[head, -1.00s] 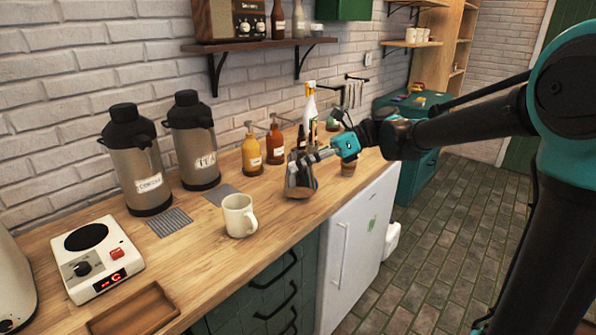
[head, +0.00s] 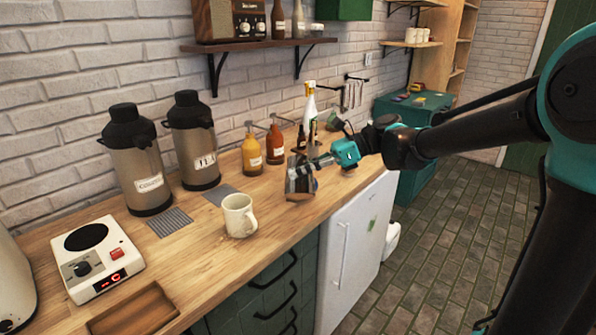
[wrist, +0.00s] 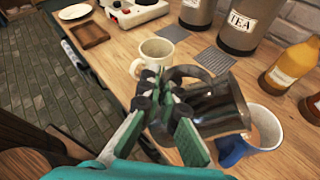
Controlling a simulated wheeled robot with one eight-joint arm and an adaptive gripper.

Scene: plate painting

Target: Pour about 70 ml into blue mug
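A shiny metal pitcher (wrist: 218,108) is in my gripper (wrist: 165,105), which is shut on its handle. The pitcher is tilted, with its body against or just above the blue mug (wrist: 262,128) at the right of the wrist view. The mug stands upright with its blue handle towards me; some brownish colour shows inside, but the liquid level is unclear. In the head view the pitcher (head: 299,178) is over the counter's front part, with my gripper (head: 322,160) at its right.
A cream mug (head: 238,215) stands left of the pitcher on the wooden counter (head: 215,268). Two steel dispensers (head: 192,140), yellow (head: 251,152) and orange (head: 274,143) pump bottles stand behind. A hot plate (head: 93,258) and wooden tray (head: 133,310) are at left.

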